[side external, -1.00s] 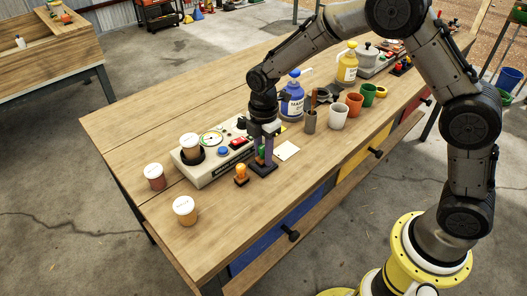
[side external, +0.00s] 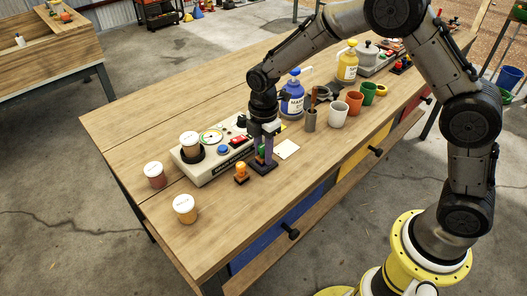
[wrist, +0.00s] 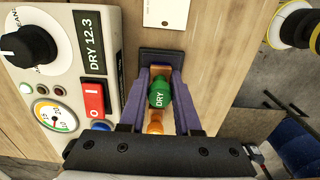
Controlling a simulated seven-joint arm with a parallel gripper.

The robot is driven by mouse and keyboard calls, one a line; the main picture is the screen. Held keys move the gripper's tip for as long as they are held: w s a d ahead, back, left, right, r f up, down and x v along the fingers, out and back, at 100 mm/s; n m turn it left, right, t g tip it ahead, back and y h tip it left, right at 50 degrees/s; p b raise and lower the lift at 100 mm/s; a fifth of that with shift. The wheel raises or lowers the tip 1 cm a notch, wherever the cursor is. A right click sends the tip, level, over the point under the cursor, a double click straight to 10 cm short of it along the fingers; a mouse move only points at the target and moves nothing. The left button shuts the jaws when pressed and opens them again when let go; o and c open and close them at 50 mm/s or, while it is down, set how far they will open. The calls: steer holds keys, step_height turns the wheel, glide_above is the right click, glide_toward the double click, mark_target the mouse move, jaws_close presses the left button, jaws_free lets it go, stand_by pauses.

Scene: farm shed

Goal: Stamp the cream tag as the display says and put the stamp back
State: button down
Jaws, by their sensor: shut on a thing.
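I cannot tell whether the stamp is clear of this base. An orange stamp (side external: 241,172) stands close by on the left; it shows partly behind the green one in the wrist view (wrist: 155,124). The cream tag (side external: 287,150) lies flat on the bench beside the base, partly in the wrist view (wrist: 165,12). The display (wrist: 89,42) reads DRY 12.3.
The meter box (side external: 205,165) with dial, red switch and blue button stands close beside my gripper. Lidded jars (side external: 184,209) stand at the left end. A blue jug (side external: 292,102) and several cups (side external: 338,116) stand to the right. The bench front is mostly clear.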

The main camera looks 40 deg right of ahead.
steer(key=shift+f, duration=0.1)
steer(key=shift+r, duration=3.55)
steer(key=shift+d+n, duration=0.1)
steer(key=shift+n, duration=0.2)
glide_above(286, 148)
steer(key=f, duration=0.1)
steer(key=shift+s+f, duration=0.1)
steer(key=shift+f, duration=2.85)
steer(key=shift+f, duration=0.6)
